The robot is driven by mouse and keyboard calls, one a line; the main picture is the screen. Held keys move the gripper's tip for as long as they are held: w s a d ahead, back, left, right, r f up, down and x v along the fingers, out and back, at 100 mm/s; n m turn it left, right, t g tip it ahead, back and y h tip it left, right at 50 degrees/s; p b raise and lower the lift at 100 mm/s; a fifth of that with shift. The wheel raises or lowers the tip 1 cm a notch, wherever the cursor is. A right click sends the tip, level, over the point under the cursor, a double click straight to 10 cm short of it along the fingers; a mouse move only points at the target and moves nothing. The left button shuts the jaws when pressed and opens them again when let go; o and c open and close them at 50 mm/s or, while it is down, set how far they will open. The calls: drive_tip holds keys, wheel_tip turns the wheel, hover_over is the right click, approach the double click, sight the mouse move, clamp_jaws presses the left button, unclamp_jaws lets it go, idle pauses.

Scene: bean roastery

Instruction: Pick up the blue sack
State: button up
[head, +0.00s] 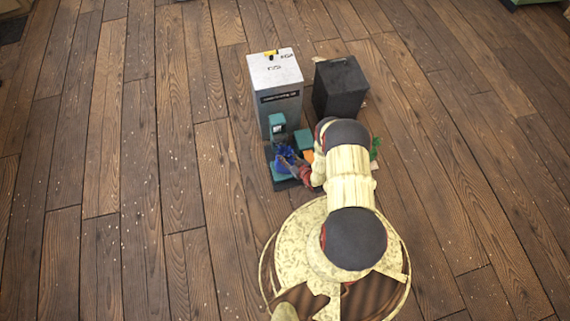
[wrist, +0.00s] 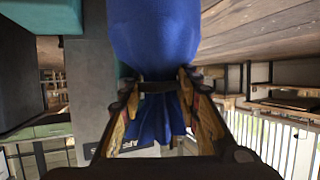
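The blue sack (head: 284,156) is at the front of a small teal and dark stand in the head view. In the wrist view the full body of the sack (wrist: 154,32) fills the top middle, and its gathered neck and loose ruffled top run down between my fingers. My gripper (wrist: 157,84) is shut on the neck, with a finger against each side. In the head view my gripper (head: 297,166) reaches the sack from the right. I cannot tell whether the sack rests on the stand or hangs just above it.
The teal and dark stand (head: 278,124) rises close behind the sack. A tall grey box (head: 276,82) with a small yellow item on top and a black box (head: 340,88) stand further back. A teal block (head: 304,140) is near my arm. The wooden floor at left is clear.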

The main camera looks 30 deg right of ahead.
clamp_jaws()
idle(0.7)
drive_tip(key=shift+w+d+r, duration=0.1)
